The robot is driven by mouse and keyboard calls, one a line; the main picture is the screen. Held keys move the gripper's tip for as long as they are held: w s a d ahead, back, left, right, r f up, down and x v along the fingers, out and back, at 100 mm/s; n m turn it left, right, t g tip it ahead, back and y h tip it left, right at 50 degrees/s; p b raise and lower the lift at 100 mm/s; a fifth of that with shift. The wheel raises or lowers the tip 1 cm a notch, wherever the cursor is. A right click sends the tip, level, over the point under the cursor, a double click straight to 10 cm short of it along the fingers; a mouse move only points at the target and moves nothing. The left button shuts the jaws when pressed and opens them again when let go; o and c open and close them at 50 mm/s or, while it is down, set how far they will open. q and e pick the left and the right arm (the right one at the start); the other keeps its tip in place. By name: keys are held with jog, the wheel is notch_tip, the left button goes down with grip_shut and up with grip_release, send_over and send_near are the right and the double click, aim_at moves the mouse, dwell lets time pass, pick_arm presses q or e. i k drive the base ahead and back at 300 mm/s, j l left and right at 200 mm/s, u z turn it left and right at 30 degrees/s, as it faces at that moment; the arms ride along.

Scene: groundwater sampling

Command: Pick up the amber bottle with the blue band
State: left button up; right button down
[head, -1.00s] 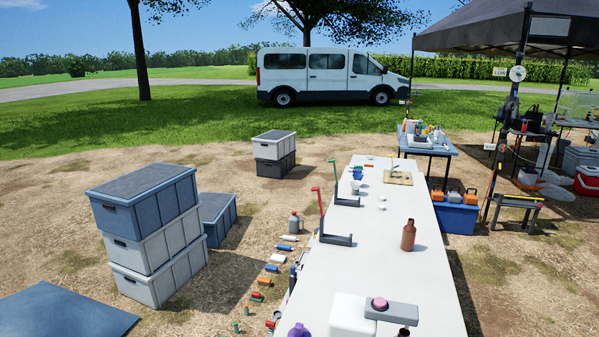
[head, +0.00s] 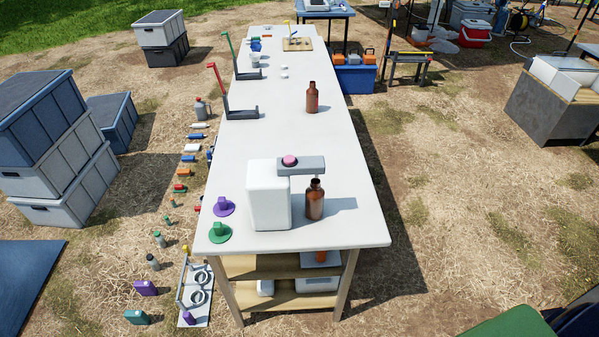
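Two amber bottles stand upright on the long white table (head: 330,150). The nearer amber bottle (head: 315,202) stands close beside a white box-shaped device (head: 267,197), below the end of its grey arm with a pink button (head: 289,161). The farther amber bottle (head: 312,98) stands alone toward the table's right edge. I cannot make out a blue band on either bottle. Neither of my grippers is in view.
Purple (head: 223,206) and green (head: 219,232) pieces lie at the table's near left corner. Two stands with red (head: 218,84) and green uprights (head: 229,52) are along its left side. Stacked crates (head: 50,150) stand left, with scattered small items between. Ground right of the table is mostly clear.

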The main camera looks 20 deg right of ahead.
aim_at(314, 193)
jog(key=j+z, duration=0.25)
jog(key=z, duration=0.15)
jog(key=i+j+z, duration=0.1)
jog(key=j+z, duration=0.4)
jog(key=z, duration=0.25)
